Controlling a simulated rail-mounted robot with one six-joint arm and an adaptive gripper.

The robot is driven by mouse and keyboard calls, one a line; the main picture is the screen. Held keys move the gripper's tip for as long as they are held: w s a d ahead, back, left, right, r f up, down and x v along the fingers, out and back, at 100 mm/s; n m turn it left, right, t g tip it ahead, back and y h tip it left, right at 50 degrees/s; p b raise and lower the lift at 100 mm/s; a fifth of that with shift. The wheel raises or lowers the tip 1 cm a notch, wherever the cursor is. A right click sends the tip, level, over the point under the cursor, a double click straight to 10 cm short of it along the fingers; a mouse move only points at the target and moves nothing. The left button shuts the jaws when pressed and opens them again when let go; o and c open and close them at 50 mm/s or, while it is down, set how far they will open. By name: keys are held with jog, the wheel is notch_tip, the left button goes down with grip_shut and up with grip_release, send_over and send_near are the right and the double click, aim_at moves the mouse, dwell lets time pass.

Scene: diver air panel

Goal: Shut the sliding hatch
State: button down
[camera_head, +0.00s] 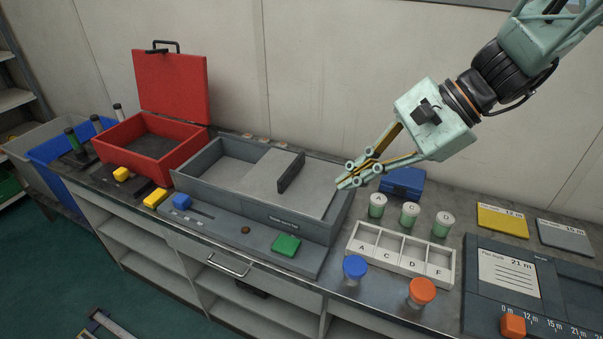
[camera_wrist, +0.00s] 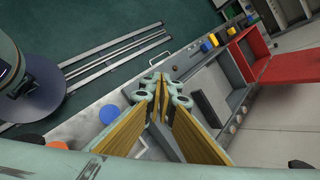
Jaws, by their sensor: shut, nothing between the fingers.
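The sliding hatch (camera_head: 262,178) is a flat light-grey panel on the long grey box (camera_head: 300,228), with a dark upright handle plate (camera_head: 291,172) across it. The hatch lies over the middle and right of the box; the left bay (camera_head: 222,158) is uncovered. The handle plate also shows in the wrist view (camera_wrist: 207,106), right of the fingers. My gripper (camera_head: 345,181) is shut and empty. In the head view it is at the box's right end, to the right of the handle and apart from it. Its exact height over the box is hard to tell.
An open red case (camera_head: 185,160) stands left of the box. A green block (camera_head: 286,245) and a blue block (camera_head: 181,201) sit on the front ledge. Right are jars (camera_head: 377,205) by a white lettered rack (camera_head: 352,258), and a blue box (camera_head: 403,182) behind.

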jog(key=w+f+m+t+y, duration=0.1)
jog(key=w+f+m, duration=0.2)
jog(key=w+f, duration=0.2)
jog(key=w+f+m+t+y+p, duration=0.1)
jog(key=w+f+m, duration=0.3)
jog(key=w, duration=0.5)
jog(key=w+f+m+t+p, duration=0.1)
jog(key=w+f+m, duration=0.2)
jog(key=w+f, duration=0.2)
jog(key=shift+w+d+f+m+t+y, duration=0.15)
jog(key=shift+w+d+f+t+y, duration=0.05)
jog(key=shift+w, duration=0.4)
jog(key=shift+w+d+f+m+t+y, duration=0.15)
jog(key=shift+w+t+y, duration=0.05)
jog(key=shift+w, duration=0.35)
send_near(294, 175)
jog(key=a+f, duration=0.1)
jog(key=w+a+f, duration=0.1)
jog(key=f, duration=0.1)
jog(key=shift+w+a+f, duration=0.1)
jog(key=shift+w+f, duration=0.05)
jog(key=shift+f, duration=0.1)
jog(key=shift+w+a, duration=0.25)
jog(key=shift+a, duration=0.45)
jog(key=shift+w+a, duration=0.3)
jog(key=shift+a, duration=0.45)
